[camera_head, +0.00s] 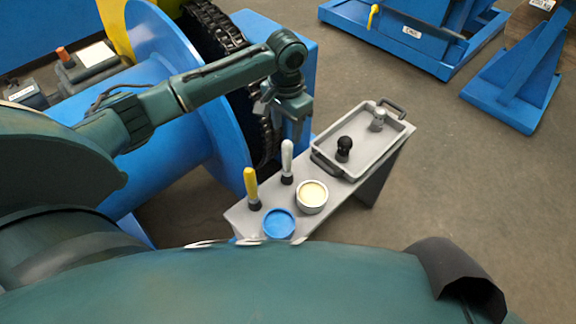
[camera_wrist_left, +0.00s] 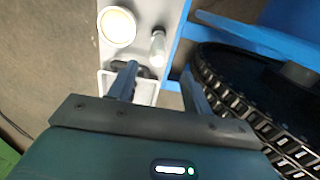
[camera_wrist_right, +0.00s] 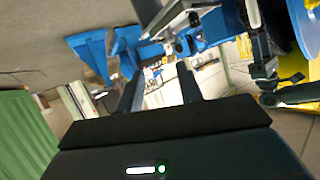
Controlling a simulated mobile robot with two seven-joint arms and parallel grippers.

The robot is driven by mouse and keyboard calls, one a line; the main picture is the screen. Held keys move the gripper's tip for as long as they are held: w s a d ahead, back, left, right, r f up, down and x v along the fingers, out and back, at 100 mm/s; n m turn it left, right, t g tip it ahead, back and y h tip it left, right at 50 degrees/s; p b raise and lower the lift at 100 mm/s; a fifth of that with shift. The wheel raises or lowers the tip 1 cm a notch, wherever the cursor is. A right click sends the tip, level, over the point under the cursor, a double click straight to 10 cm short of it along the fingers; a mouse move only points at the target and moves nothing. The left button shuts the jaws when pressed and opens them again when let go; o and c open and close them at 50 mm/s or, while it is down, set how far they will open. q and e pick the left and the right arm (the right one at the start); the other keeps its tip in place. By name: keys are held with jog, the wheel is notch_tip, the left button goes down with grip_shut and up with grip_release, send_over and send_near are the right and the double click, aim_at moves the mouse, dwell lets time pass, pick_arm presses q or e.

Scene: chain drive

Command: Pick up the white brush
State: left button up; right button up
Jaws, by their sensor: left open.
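The white brush (camera_head: 287,158) stands upright on the grey bench (camera_head: 238,216), handle up, with its dark bristle end down. It also shows in the left wrist view (camera_wrist_left: 158,46), beyond the fingertips and roughly in line with the gap between them. My left gripper (camera_head: 281,118) is open and empty, above the white brush and apart from it. Its two spread fingers show in the left wrist view (camera_wrist_left: 158,72). My right gripper shows in the right wrist view (camera_wrist_right: 160,72), with its fingers apart and nothing between them.
A yellow brush (camera_head: 251,185) stands left of the white one. A cream-filled tin (camera_head: 312,196) and a blue tin (camera_head: 279,224) are close by. A grey tray (camera_head: 372,160) holds two small knobbed items. The blue drum (camera_head: 205,110) with its chain (camera_head: 268,140) borders the left gripper.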

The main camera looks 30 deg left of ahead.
aim_at(287, 142)
pick_arm(q)
notch_tip(287, 142, down, 8)
jog(key=shift+s+f+b, duration=0.1)
jog(key=shift+b, duration=0.55)
jog(key=shift+d, duration=0.1)
jog(key=c, duration=1.1)
